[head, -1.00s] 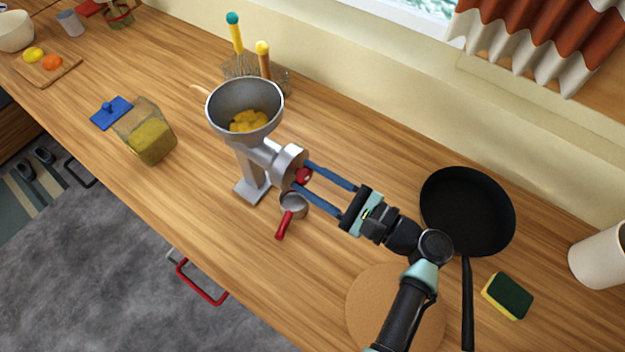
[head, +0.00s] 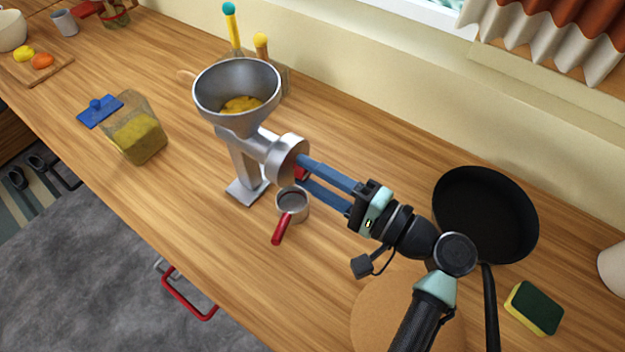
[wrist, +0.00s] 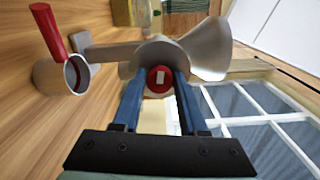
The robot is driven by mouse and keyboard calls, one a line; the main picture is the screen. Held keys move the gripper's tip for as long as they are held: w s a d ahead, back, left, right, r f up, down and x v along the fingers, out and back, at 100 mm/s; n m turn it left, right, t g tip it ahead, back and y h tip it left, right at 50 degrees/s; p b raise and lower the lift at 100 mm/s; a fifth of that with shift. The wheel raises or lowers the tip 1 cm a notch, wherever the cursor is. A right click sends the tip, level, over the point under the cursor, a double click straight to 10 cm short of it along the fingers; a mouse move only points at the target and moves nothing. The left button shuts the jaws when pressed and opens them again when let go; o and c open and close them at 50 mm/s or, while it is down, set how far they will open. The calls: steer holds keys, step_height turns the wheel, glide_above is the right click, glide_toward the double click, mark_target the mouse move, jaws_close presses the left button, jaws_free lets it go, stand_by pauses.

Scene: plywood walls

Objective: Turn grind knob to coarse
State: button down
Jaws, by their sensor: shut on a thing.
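The metal grinder (head: 250,165) stands on the wooden counter, its wide hopper (head: 238,95) holding yellow pieces. The red grind knob (wrist: 159,80) sits at the centre of the grinder's round end face and carries a pale mark. It shows only partly in the head view (head: 302,172), behind a finger. My gripper (wrist: 157,85) reaches the grinder from the right, with its blue fingers on either side of the knob and shut on it. The setting scale, if any, cannot be made out.
A small metal cup with a red handle (head: 292,205) stands close below the fingers. A black pan (head: 485,215), a sponge (head: 534,307) and a round cork board (head: 400,315) lie to the right. A clear yellow-filled container (head: 137,135) stands left.

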steer(key=shift+f+n+b, duration=0.1)
steer(key=shift+n+b, duration=0.55)
steer(key=shift+n, duration=0.15)
steer(key=shift+c, duration=2.3)
jaws_free()
steer(key=b+v, duration=0.2)
steer(key=v, duration=1.1)
steer(key=shift+b, duration=0.3)
